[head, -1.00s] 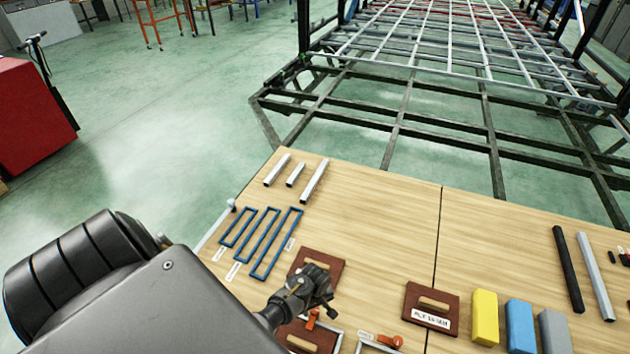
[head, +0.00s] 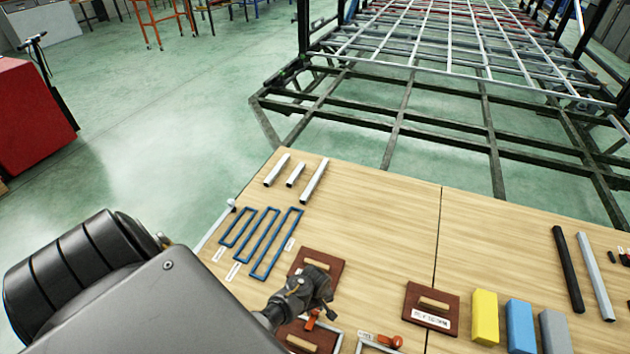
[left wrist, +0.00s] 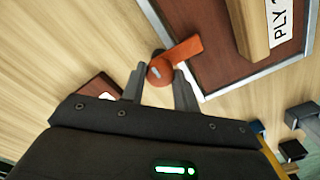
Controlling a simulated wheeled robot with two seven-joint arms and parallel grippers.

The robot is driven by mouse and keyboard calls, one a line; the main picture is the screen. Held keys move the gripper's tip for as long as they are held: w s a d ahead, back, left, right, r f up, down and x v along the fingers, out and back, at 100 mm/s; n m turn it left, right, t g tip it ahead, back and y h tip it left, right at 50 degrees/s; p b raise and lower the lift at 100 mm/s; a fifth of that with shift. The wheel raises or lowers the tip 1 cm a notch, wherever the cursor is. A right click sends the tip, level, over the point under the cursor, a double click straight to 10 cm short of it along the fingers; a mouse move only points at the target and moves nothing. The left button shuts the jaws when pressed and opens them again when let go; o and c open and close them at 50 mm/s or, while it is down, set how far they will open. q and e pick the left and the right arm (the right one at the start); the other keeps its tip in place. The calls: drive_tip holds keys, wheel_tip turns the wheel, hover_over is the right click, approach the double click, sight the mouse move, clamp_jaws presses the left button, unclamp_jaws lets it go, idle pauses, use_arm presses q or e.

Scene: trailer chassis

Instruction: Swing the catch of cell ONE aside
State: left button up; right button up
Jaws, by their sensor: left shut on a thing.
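My left gripper (head: 325,303) is at the front left of the wooden bench, over the framed cells. In the left wrist view its two grey fingers (left wrist: 160,84) stand on either side of the round end of an orange catch (left wrist: 183,52), shut on it. The catch's flat arm reaches across the corner of a light metal frame (left wrist: 245,79) onto a dark red-brown board (left wrist: 205,25). In the head view an orange catch (head: 312,319) shows just below the gripper. A second orange catch (head: 391,341) is to its right. I cannot read a cell number. My right gripper is not in view.
A brown board with a wooden handle (head: 433,304) lies right of the gripper, beside yellow (head: 485,317), blue (head: 520,326) and grey blocks. Blue rectangular frames (head: 262,240) and short metal tubes (head: 296,174) lie farther back. The bench middle is clear.

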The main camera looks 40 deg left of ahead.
use_arm(q)
drive_tip(key=m+p, duration=0.2)
drive_tip(key=m, duration=0.1)
drive_tip(key=shift+r, duration=0.15)
drive_tip(key=m+p, duration=0.1)
drive_tip(key=m, duration=0.3)
drive_tip(key=shift+m+p, duration=0.4)
drive_tip(key=m+p, duration=0.1)
drive_tip(key=m, duration=0.3)
drive_tip(key=shift+m, duration=0.3)
drive_tip(key=m, duration=0.5)
drive_tip(key=shift+m, duration=0.3)
drive_tip(key=o, duration=1)
drive_tip(key=shift+c, duration=0.2)
